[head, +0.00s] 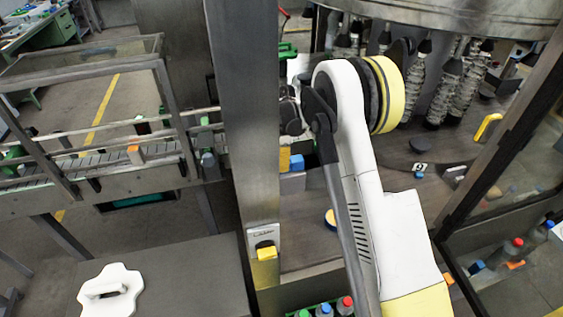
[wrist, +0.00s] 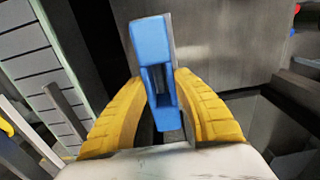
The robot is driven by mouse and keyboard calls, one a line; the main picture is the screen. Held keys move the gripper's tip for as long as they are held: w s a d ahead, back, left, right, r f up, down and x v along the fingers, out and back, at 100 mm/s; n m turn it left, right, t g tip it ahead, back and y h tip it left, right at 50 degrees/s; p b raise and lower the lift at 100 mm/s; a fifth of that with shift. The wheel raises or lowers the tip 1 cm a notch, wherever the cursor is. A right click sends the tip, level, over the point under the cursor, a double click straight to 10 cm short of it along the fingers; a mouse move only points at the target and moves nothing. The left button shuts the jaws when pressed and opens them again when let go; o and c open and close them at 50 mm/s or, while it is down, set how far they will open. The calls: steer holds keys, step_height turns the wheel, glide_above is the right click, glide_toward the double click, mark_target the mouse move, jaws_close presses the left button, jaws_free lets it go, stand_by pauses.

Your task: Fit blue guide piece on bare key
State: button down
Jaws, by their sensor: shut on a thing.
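In the wrist view my yellow-fingered gripper (wrist: 161,90) is shut on the blue guide piece (wrist: 152,42), with one finger on each side. The piece has an open slot toward its lower end and points away from my palm, tilted slightly. A pale grey edge shows just behind its upper right; I cannot tell whether that is the bare key or whether they touch. I cannot tell whether this blue block is the held piece. My arm hides much there.
A steel post (head: 245,130) stands left of my arm, with a conveyor (head: 130,160) beyond it. The carousel (head: 450,12) hangs at the upper right. A yellow-topped disc (head: 331,218) lies on the machine deck. Bottles (head: 345,305) stand low in front.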

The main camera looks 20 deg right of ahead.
steer(key=shift+f, duration=0.25)
steer(key=c, duration=1)
jaws_free()
steer(key=shift+r, duration=0.1)
step_height(320, 180, up, 12)
steer(key=shift+f, duration=0.1)
